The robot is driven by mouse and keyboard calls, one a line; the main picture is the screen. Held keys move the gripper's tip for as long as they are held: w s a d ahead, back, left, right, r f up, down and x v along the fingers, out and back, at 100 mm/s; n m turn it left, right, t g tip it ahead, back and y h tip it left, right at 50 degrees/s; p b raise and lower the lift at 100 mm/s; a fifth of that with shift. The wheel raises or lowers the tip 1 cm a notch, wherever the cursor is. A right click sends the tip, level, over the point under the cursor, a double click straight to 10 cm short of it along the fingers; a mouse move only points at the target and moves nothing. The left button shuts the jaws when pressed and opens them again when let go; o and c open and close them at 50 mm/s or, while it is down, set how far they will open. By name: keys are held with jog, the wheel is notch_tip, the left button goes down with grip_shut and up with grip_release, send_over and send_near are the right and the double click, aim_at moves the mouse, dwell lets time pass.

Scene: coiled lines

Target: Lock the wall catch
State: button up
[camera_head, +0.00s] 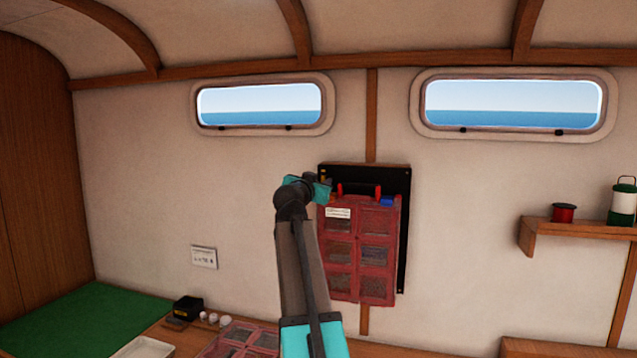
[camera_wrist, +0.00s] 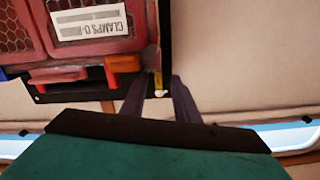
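A red organizer case (camera_head: 357,250) with clear windows hangs upright against a black wall board (camera_head: 403,225). Its white label shows in the wrist view (camera_wrist: 90,22), which sees the scene upside down. A small orange piece (camera_wrist: 124,65) lies at the case's edge beside a yellow mark (camera_wrist: 157,81) on the board; I cannot tell for sure which part is the wall catch. My gripper (camera_head: 325,188) is at the board's upper left corner. In the wrist view its dark fingers (camera_wrist: 164,78) are apart, with the yellow mark seen between them. Contact is unclear.
Red tabs (camera_head: 377,191) and a blue piece (camera_head: 387,201) sit at the case's top. A shelf (camera_head: 580,231) with a red spool (camera_head: 563,212) and a green-white lantern (camera_head: 622,201) is at right. Another red case (camera_head: 240,340) lies on the bench below.

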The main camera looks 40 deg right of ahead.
grip_shut()
jog(key=shift+f+n+b, duration=0.15)
jog(key=shift+n+b, duration=0.15)
jog(key=shift+b, duration=0.15)
jog(key=shift+s+n, duration=0.1)
jog(key=shift+n, duration=0.2)
jog(key=shift+s+d+n+b, duration=0.15)
jog(key=shift+n+b, duration=0.5)
jog(key=shift+n, duration=0.05)
grip_release()
